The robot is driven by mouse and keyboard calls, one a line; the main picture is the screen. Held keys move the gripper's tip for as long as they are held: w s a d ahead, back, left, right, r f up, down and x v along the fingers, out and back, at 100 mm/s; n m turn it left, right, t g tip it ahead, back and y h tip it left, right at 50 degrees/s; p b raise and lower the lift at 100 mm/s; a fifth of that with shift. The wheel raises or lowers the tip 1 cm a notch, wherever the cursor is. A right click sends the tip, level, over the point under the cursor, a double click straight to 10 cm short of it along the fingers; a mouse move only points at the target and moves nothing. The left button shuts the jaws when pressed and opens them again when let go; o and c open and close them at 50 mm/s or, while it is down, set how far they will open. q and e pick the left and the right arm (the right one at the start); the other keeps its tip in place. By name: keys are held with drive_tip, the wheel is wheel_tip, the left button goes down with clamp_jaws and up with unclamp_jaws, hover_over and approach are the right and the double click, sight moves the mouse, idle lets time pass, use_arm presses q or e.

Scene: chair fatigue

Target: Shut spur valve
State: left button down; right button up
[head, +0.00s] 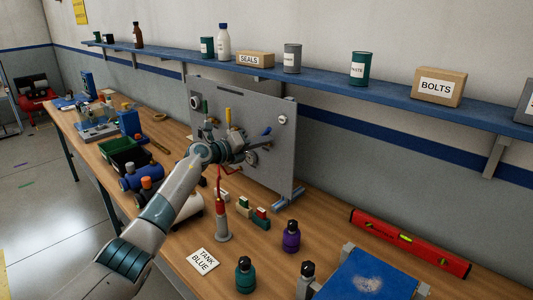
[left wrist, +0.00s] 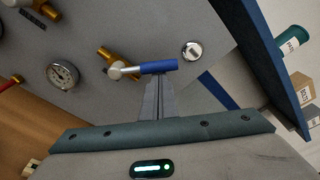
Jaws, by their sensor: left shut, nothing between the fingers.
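A grey upright panel (head: 275,165) stands on the workbench and carries valves and gauges. A blue-handled lever valve with a brass body shows on it in the left wrist view (left wrist: 158,66); its blue handle also shows in the head view (head: 262,135). I cannot read a label that marks the spur valve. My left gripper (head: 252,153) is at the panel, partly hidden by its own wrist. In the left wrist view its closed, empty fingers (left wrist: 157,84) end just beside the blue handle; I cannot tell if they touch it. My right gripper is not in view.
A yellow handle (head: 228,117) and a round gauge (left wrist: 62,74) are near the blue valve. Below stand a red-and-grey post (head: 221,220), a purple bottle (head: 291,237) and a teal bottle (head: 245,275). A red level (head: 410,243) lies at right. A blue shelf (head: 320,78) runs above.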

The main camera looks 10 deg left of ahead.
use_arm(q)
drive_tip(key=r+n, duration=0.1)
drive_tip(key=w+a+n+p, duration=0.1)
drive_tip(key=n, duration=0.1)
drive_tip(key=shift+a+r, duration=0.15)
drive_tip(key=shift+r, duration=0.25)
drive_tip(key=n, duration=0.1)
drive_tip(key=w+a+n, duration=0.1)
drive_tip(key=n, duration=0.1)
drive_tip(key=r+n+h, duration=0.1)
drive_tip(key=shift+w+a+n+p, duration=0.15)
drive_tip(key=shift+a+n+p, duration=0.15)
drive_tip(key=shift+a, duration=0.1)
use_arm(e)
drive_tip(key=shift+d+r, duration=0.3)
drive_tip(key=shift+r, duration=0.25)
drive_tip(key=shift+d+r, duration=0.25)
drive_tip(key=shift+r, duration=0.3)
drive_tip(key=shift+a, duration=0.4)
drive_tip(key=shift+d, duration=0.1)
